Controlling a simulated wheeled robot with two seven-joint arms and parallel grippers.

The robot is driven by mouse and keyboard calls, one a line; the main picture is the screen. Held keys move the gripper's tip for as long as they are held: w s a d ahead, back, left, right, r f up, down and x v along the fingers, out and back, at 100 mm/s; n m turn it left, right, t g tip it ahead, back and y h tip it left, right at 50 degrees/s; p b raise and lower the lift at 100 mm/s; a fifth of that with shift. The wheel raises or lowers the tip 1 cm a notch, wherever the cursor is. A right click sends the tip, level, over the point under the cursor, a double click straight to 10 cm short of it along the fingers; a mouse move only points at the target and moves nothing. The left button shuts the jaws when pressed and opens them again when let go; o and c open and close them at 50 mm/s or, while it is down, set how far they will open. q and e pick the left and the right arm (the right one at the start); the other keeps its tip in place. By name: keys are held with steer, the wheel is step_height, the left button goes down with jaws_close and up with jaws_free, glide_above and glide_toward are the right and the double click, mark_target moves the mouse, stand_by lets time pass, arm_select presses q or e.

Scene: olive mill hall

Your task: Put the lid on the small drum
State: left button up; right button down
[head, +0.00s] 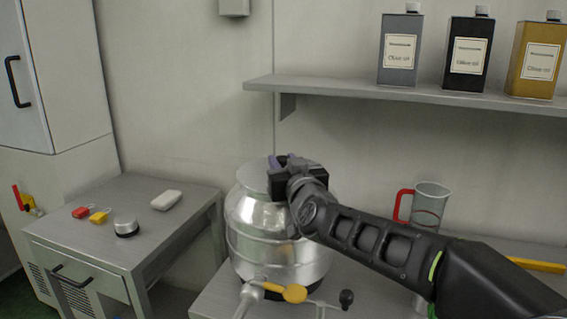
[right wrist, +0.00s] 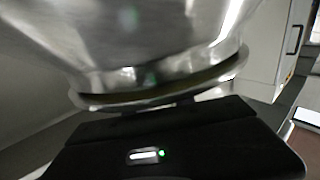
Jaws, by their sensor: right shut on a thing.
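The small drum (head: 277,245) is a shiny steel vessel with rounded shoulders, standing upright on the right-hand bench. A flat grey lid (head: 254,176) shows at the drum's mouth. My right gripper (head: 279,163) is over the right side of the drum's top, shut on the lid. The gripper hides the lid's right part, so I cannot tell whether the lid sits fully flush. In the right wrist view, the drum's steel shoulder (right wrist: 130,45) fills the top, with a rim edge close to the black gripper body. My left gripper is not in view.
A yellow-handled tap (head: 293,293) is in front of the drum. A measuring jug with a red handle (head: 403,205) stands behind my right arm. A shelf (head: 340,89) holds several oil tins. The left table (head: 100,240) carries small items with free room between them.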

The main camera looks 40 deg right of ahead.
steer(key=shift+f, duration=0.2)
steer(key=c, duration=1.4)
jaws_free()
steer(key=shift+o, duration=0.3)
steer(key=shift+f, duration=0.1)
steer(key=shift+s, duration=0.1)
steer(key=shift+v, duration=5.35)
steer(key=shift+s+a, duration=0.1)
